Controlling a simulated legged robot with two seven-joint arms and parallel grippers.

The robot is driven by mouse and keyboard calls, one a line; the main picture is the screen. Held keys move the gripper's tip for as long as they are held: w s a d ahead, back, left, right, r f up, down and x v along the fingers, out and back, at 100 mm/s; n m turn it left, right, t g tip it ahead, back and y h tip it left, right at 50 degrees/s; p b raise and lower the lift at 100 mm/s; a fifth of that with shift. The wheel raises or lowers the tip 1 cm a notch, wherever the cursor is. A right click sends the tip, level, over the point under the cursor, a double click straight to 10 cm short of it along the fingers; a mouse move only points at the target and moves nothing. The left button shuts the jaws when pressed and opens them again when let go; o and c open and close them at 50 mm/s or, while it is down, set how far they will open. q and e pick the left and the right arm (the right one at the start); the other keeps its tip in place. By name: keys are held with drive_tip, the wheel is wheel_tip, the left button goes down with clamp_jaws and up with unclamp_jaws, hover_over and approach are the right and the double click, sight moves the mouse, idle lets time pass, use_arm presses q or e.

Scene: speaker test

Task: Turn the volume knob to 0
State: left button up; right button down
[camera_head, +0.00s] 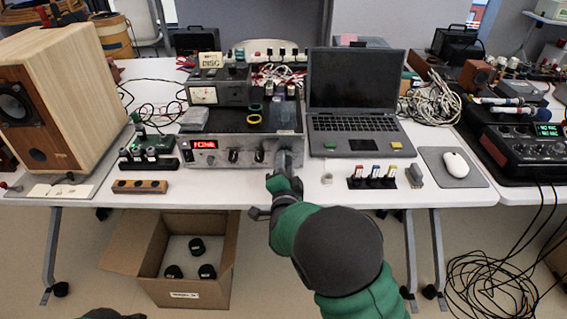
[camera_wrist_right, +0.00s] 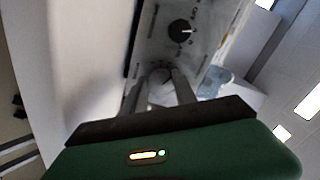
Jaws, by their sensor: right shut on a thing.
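The amplifier (camera_head: 222,157) stands on the white table with its front panel towards me. A red lit display (camera_head: 205,143) is on its left; I cannot read it surely. Two dark knobs, one left (camera_head: 233,156) and one right (camera_head: 259,156), sit mid-panel. My right gripper (camera_head: 285,162) is at the panel's right end and hides what is there. My left gripper is out of view.
A laptop (camera_head: 355,90) stands just right of the amplifier, with small stands (camera_head: 372,178) in front. A wooden speaker (camera_head: 75,85) is at the left. A meter unit (camera_head: 218,88) sits on the amplifier. A cardboard box (camera_head: 195,287) is on the floor below.

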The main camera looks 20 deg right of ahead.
drive_tip(key=n, duration=0.1)
drive_tip(key=n+p, duration=0.2)
drive_tip(key=n, duration=0.1)
drive_tip(key=shift+d+r, duration=0.25)
drive_tip(key=shift+d, duration=0.1)
drive_tip(key=n+p, duration=0.1)
drive_tip(key=n, duration=0.2)
drive_tip(key=shift+r+n+p, duration=0.1)
drive_tip(key=shift+n+p, duration=0.3)
drive_tip(key=n+p, duration=0.2)
drive_tip(key=n, duration=0.2)
drive_tip(key=shift+n+p, duration=0.85)
drive_tip(key=shift+n, duration=0.65)
drive_tip(key=shift+w, duration=0.1)
drive_tip(key=c, duration=1)
unclamp_jaws()
drive_tip(key=shift+a, duration=0.1)
drive_tip(key=shift+f, duration=0.25)
